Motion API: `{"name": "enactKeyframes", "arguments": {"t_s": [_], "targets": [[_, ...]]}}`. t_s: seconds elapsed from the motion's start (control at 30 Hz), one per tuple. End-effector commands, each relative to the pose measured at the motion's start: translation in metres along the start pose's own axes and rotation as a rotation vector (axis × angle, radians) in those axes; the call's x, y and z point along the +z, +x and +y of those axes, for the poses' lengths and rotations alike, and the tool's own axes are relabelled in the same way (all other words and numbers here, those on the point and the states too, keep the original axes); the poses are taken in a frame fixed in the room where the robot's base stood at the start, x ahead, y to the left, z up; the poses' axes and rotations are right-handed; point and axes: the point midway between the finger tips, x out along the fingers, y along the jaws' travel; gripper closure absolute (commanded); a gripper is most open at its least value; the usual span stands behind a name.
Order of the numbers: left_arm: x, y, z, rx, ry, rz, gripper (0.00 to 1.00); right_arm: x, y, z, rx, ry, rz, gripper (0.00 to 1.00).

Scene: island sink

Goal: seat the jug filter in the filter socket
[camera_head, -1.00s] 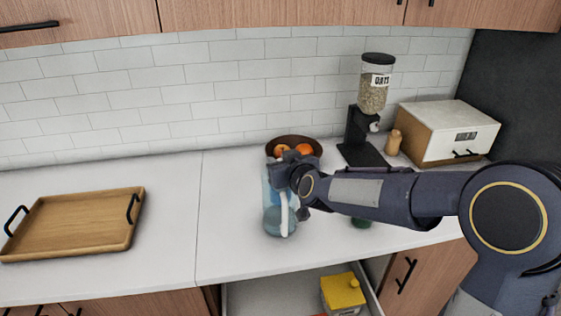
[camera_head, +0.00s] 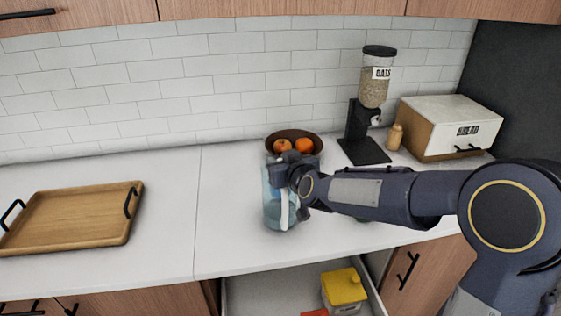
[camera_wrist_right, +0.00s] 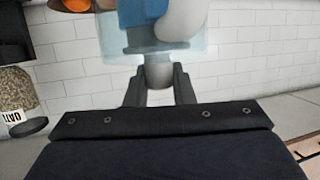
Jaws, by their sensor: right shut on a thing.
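The clear blue-tinted jug (camera_head: 270,212) with a white handle (camera_head: 284,212) stands upright on the counter, in front of the fruit bowl. My right gripper (camera_head: 287,172) is over the jug's top and covers its rim in the head view. My left gripper is out of view.
A fruit bowl (camera_head: 318,147) stands behind the jug. An oats dispenser (camera_head: 366,125) and a bread box (camera_head: 445,130) stand back right. A wooden tray (camera_head: 75,218) lies at the left. Below the counter, an open drawer (camera_head: 255,296) holds a yellow-lidded box (camera_head: 343,288). The counter's middle left is clear.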

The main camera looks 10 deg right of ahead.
Motion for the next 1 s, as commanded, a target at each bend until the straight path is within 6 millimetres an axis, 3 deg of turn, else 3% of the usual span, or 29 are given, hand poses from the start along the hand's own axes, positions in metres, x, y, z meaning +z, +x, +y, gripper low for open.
{"name": "enactKeyframes", "arguments": {"t_s": [0.53, 0.57, 0.73, 1.0], "targets": [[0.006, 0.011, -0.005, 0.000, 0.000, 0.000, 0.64, 0.014, 0.004, 0.000, 0.000, 0.000, 0.000, 1.00], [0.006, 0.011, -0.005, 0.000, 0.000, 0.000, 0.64, 0.014, 0.004, 0.000, 0.000, 0.000, 0.001, 0.77], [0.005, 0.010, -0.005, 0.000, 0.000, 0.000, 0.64, 0.013, 0.004, 0.000, 0.000, 0.000, 0.000, 0.54], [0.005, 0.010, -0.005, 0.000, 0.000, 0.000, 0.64, 0.013, 0.004, 0.000, 0.000, 0.000, 0.000, 0.52]]}}
